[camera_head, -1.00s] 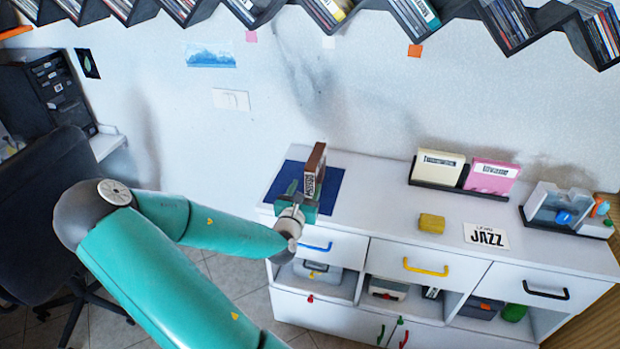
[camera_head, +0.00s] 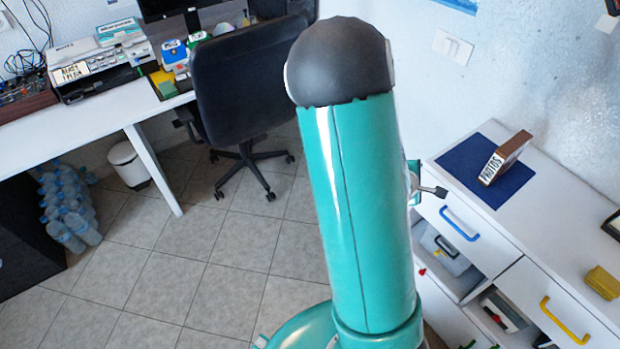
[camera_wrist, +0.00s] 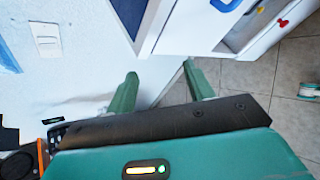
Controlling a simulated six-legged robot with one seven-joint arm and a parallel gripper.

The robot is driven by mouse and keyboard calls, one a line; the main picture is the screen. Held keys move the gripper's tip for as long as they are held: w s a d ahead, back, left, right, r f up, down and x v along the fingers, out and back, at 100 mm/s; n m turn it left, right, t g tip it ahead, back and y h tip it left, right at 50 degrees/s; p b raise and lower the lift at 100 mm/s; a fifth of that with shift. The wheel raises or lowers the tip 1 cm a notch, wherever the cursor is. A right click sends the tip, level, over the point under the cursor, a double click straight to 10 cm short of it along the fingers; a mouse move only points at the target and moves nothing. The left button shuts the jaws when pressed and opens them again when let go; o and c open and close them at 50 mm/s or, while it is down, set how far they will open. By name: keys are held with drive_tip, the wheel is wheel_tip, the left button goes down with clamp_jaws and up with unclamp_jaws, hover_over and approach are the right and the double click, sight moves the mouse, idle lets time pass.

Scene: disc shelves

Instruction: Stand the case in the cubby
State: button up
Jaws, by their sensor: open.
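A brown case (camera_head: 505,158) marked PHOTOS rests on the dark blue mat (camera_head: 462,178) on the white cabinet top, its label facing me. My gripper (camera_head: 428,190) is at the cabinet's left end, apart from the case and mostly hidden behind my arm. In the wrist view my gripper (camera_wrist: 160,82) is open with nothing between its fingers; the mat's edge shows above them. Open cubbies are under the drawers: the left cubby holds a grey box (camera_head: 442,250), and the one right of it holds a pale-topped item (camera_head: 505,312).
A blue handle (camera_head: 460,223) and a yellow handle (camera_head: 565,322) stick out from the drawers. A yellow block (camera_head: 602,283) lies on the cabinet top. An office chair (camera_head: 255,80) and a white desk (camera_head: 95,125) stand left. The tiled floor between is mostly clear.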

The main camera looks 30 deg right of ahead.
drive_tip(key=w+a+r+m+t+y, duration=0.1)
drive_tip(key=w+a+r+m+y, duration=0.2)
drive_tip(key=a, duration=0.5)
drive_tip(key=w+a+r+m+t+y, duration=0.1)
drive_tip(key=w+a+r+y, duration=0.15)
drive_tip(key=a+r, duration=0.35)
drive_tip(key=w+a+r+m+t+y, duration=0.1)
drive_tip(key=w+a+r+m+y, duration=0.15)
drive_tip(key=a, duration=0.65)
drive_tip(key=s+a+r+m+g+y, duration=0.1)
drive_tip(key=s+a+r+m, duration=0.3)
drive_tip(key=s+a+r, duration=0.9)
drive_tip(key=shift+s+g+y, duration=0.3)
drive_tip(key=shift+y, duration=0.3)
drive_tip(key=c, duration=0.4)
drive_tip(key=shift+o, duration=0.2)
drive_tip(key=shift+d, duration=0.15)
